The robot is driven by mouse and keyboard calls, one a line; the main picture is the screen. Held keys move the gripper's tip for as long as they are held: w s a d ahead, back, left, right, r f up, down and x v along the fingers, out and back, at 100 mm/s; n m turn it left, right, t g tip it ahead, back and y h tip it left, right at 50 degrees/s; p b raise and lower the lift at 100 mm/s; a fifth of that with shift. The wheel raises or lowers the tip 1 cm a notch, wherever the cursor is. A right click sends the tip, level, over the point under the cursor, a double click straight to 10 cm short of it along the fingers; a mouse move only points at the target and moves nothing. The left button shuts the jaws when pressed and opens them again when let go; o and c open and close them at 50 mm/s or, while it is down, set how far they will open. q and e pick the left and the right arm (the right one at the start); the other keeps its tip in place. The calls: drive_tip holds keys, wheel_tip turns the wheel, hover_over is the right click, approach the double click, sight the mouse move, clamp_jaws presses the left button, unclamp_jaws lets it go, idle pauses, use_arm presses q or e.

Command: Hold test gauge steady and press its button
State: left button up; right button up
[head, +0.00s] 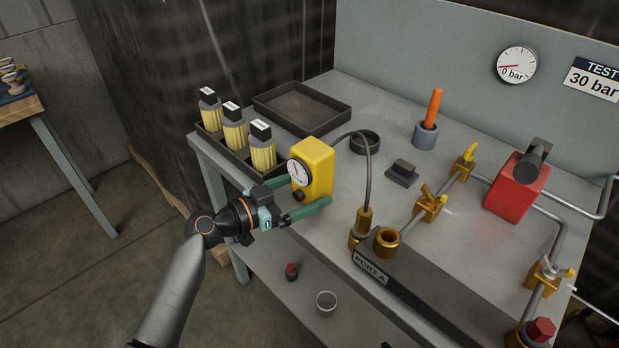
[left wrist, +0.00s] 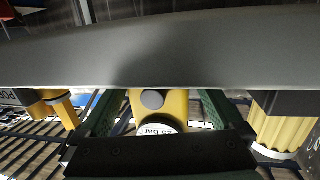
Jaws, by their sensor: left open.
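The yellow test gauge (head: 317,165) stands upright on the bench near its front left edge, with a white dial and a dark round button (head: 299,196) below it. A hose runs from it to a brass fitting. My left gripper (head: 307,192) is open, its green fingers on either side of the gauge's lower body; I cannot tell whether they touch it. In the left wrist view, the gauge (left wrist: 178,108) sits between the two green fingers, with its grey button (left wrist: 152,99) and part of its dial showing. My right gripper is out of view.
A rack of yellow cartridges (head: 234,130) stands close to the left of the gauge, with an empty dark tray (head: 302,107) behind. The Port A block (head: 420,300), brass valves (head: 430,204) and a red pump body (head: 516,187) fill the right side. The wall gauge (head: 516,65) reads near zero.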

use_arm(q)
drive_tip(key=shift+c, duration=0.4)
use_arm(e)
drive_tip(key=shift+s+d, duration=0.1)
use_arm(q)
drive_tip(key=c, duration=0.7)
drive_tip(key=shift+o, duration=0.2)
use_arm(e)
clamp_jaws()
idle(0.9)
